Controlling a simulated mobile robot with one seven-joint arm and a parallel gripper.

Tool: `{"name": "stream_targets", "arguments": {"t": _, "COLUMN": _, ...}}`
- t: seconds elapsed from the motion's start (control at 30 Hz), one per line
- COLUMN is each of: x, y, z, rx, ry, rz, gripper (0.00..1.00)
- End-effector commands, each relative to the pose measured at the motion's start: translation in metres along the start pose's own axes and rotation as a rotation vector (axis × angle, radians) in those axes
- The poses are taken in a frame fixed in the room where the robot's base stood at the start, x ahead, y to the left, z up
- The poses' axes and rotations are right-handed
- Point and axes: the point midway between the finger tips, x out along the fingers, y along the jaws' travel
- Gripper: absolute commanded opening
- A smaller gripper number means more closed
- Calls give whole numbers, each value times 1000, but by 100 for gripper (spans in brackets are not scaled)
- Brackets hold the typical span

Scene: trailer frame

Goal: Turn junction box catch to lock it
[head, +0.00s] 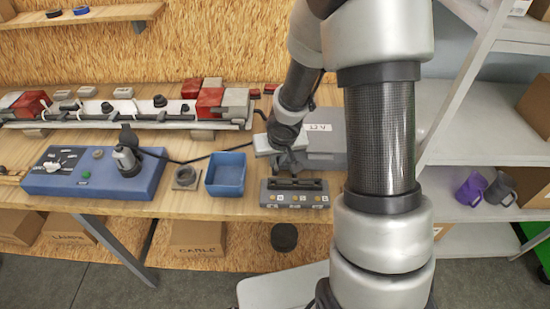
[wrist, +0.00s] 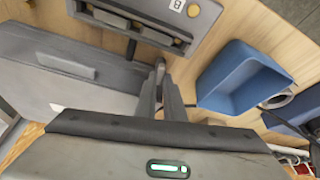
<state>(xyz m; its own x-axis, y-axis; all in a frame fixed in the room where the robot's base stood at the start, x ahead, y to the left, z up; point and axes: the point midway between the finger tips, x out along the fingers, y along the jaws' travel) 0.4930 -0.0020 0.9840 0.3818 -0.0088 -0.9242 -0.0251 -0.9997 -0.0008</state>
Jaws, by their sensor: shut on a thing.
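The junction box, a grey box with a white label, stands on the bench behind and right of my gripper (head: 288,165); its lid shows in the head view (head: 328,142). In the wrist view the grey box (wrist: 65,95) fills the left side. My gripper's two dark fingers (wrist: 162,82) point to the box's edge and are closed together on a small grey piece (wrist: 160,66), which looks like the catch. The fingers hide most of it, so its turn angle cannot be told.
A grey panel with small coloured buttons (head: 294,200) lies at the bench's front edge, close to my gripper. A blue open bin (head: 226,175) stands left of it. A blue control console (head: 90,180) is farther left. Shelves (head: 480,150) stand at the right.

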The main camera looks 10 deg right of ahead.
Motion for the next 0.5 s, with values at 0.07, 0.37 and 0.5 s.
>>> {"name": "stream_targets", "arguments": {"t": 0.07, "x": 0, "y": 1, "z": 0, "rx": -20, "ry": -1, "rz": -8, "gripper": 0}}
{"name": "stream_targets", "arguments": {"t": 0.37, "x": 0, "y": 1, "z": 1, "rx": -27, "ry": 0, "rz": -10, "gripper": 0}}
{"name": "stream_targets", "arguments": {"t": 0.5, "x": 0, "y": 1, "z": 0, "rx": -26, "ry": 0, "rz": -10, "gripper": 27}}
